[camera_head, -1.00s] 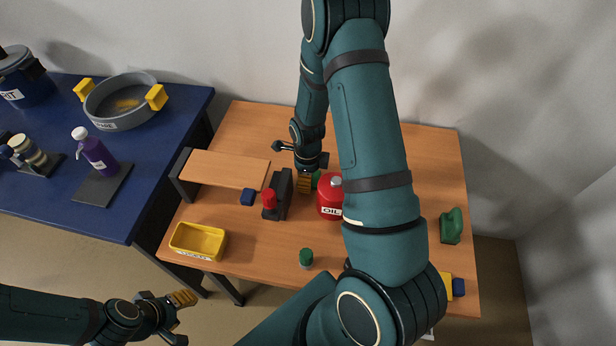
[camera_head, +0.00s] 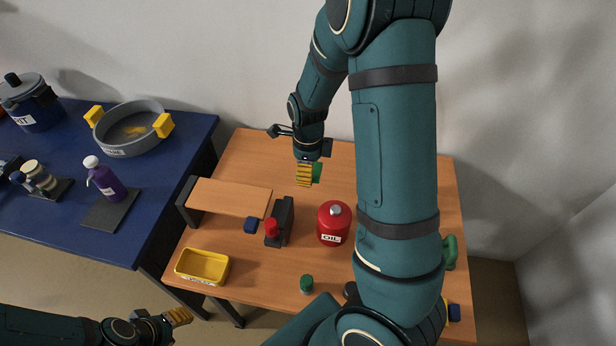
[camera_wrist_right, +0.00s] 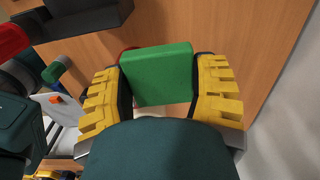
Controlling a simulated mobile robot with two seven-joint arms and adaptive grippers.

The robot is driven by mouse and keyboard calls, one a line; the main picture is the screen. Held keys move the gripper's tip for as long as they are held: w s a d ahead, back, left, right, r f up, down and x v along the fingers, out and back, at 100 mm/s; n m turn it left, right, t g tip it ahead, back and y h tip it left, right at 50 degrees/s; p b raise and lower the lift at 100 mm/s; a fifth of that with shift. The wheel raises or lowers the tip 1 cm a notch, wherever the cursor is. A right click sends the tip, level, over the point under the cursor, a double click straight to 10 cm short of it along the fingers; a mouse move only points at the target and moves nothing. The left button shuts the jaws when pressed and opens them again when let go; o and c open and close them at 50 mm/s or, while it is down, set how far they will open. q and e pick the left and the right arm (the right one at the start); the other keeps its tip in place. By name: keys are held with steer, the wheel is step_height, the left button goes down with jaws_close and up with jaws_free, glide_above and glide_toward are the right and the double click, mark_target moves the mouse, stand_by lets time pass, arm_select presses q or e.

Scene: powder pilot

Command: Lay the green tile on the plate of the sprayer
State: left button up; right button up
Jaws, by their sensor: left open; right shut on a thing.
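The green tile (camera_wrist_right: 157,74) is held between the yellow fingers of my right gripper (camera_wrist_right: 160,88). In the head view, this gripper (camera_head: 308,175) is above the wooden table, behind the red oil can, with the tile's green edge (camera_head: 317,172) showing beside the fingers. The sprayer (camera_head: 104,180) is a purple bottle with a white top on the blue table. It stands at the back of a dark grey plate (camera_head: 108,212), whose front part is bare. My left gripper (camera_head: 172,322) is open and empty at the lower left, in front of the tables.
The red oil can (camera_head: 334,224), a dark block with a red knob (camera_head: 272,232), a small blue block (camera_head: 251,225), a yellow bin (camera_head: 202,267) and a wooden shelf (camera_head: 230,197) are on the wooden table. A grey pan (camera_head: 133,130) stands behind the sprayer. A gap separates the tables.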

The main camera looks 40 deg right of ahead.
arm_select(q)
steer(key=shift+w+r, duration=0.1)
steer(key=shift+r, duration=0.15)
arm_select(e)
steer(key=shift+r, duration=0.95)
arm_select(q)
steer(key=shift+r, duration=0.1)
